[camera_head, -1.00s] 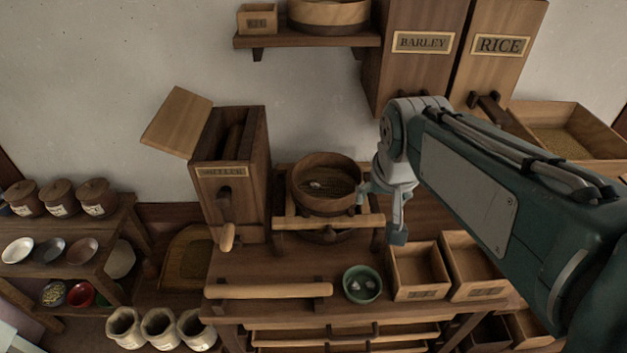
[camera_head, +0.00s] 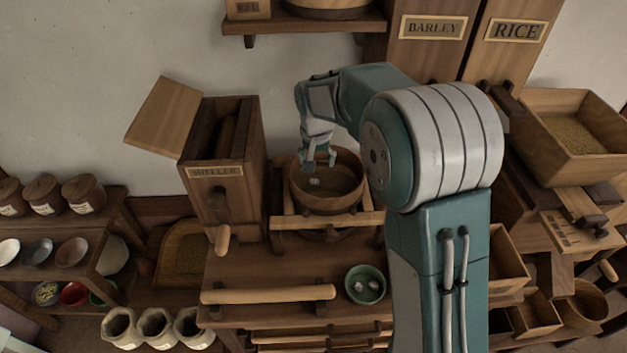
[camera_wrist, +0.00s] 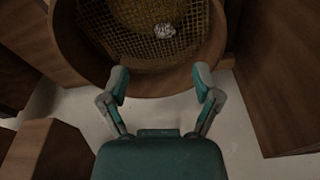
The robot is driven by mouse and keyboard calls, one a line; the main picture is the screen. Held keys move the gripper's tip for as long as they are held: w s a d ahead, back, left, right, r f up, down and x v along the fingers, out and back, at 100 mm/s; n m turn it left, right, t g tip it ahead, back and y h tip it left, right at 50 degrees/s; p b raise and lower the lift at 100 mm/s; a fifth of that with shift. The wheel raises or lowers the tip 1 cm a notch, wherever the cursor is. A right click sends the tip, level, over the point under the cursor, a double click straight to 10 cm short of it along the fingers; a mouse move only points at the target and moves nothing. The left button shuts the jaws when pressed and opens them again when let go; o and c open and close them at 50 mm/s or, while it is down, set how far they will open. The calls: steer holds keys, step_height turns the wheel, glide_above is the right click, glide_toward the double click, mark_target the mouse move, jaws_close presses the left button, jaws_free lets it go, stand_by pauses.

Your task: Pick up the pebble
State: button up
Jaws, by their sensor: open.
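A small grey-white pebble (camera_head: 315,181) lies in the round wooden sieve (camera_head: 338,207) on the bench. In the wrist view the pebble (camera_wrist: 164,30) rests on the wire mesh, near the top of the picture. My gripper (camera_head: 319,163) points down over the back-left part of the sieve, close to the pebble in the head view. In the wrist view my gripper (camera_wrist: 160,78) has its two fingers spread with nothing between them. The fingertips lie over the sieve's rim in that picture, short of the pebble. A green bowl (camera_head: 366,300) in front holds pale pebbles.
The sheller box (camera_head: 218,195) with its tilted lid stands left of the sieve. Labelled barley (camera_head: 432,50) and rice (camera_head: 513,55) bins stand behind to the right. A wooden roller (camera_head: 268,295) lies on the bench's front left. My arm hides part of the right side.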

mark_target(314, 180)
step_height(314, 180, down, 3)
steer(key=shift+w+d+r, duration=0.1)
steer(key=shift+w, duration=0.05)
steer(key=f, duration=0.2)
steer(key=w+f, duration=0.1)
steer(key=f, duration=0.2)
steer(key=shift+w+a+f, duration=0.15)
steer(key=shift+a+f, duration=0.15)
steer(key=shift+a, duration=0.05)
steer(key=c, duration=0.9)
